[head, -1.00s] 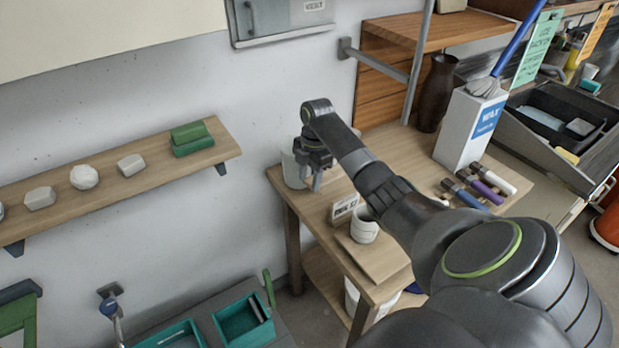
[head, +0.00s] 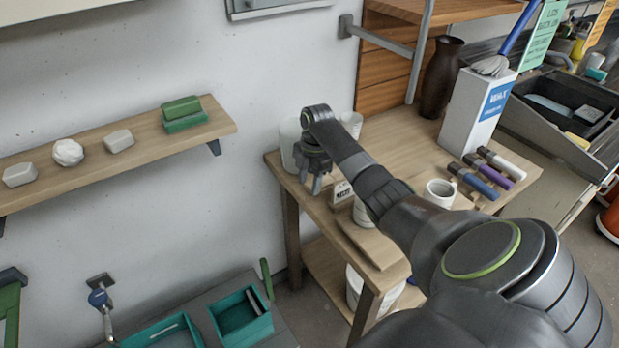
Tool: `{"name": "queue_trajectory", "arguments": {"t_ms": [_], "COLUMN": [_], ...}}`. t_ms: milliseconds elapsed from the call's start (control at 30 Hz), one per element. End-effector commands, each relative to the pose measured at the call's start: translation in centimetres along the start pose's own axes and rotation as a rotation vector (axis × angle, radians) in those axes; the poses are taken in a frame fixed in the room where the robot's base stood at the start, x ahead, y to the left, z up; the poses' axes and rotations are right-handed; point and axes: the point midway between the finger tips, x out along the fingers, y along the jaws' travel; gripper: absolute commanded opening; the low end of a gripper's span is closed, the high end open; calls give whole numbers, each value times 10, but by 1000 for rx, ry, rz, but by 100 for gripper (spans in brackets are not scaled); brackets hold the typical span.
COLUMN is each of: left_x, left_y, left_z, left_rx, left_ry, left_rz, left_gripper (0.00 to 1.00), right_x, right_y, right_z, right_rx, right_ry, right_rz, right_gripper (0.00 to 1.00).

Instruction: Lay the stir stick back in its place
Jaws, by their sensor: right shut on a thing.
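My right gripper (head: 312,183) points down at the left edge of the wooden table (head: 400,150), in front of a pale bucket (head: 289,147). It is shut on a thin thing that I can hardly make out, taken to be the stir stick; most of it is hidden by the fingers. A second white container (head: 351,122) stands behind my arm. A white cup (head: 362,214) stands by a small lettered sign (head: 342,191) on a board (head: 372,246), partly behind my arm. The left gripper is out of view.
A wall shelf (head: 60,185) with pale lumps is at left. Green trays (head: 240,318) lie below.

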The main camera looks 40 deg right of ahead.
Motion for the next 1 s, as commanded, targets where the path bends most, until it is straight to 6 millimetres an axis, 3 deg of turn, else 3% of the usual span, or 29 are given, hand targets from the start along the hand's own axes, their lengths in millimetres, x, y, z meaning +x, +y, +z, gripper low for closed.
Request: {"name": "queue_trajectory", "arguments": {"t_ms": [367,400,567,1000], "left_x": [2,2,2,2], "left_y": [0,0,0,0], "left_z": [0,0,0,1], "left_rx": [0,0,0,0], "left_ry": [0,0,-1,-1], "left_rz": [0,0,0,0], "left_gripper": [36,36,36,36], "right_x": [6,6,6,6], "right_y": [0,0,0,0], "right_z": [1,1,0,0], "right_rx": [-1,-1,-1,-1], "right_ry": [0,0,0,0], "right_rz": [0,0,0,0], "right_gripper": [9,45,66,73]}}
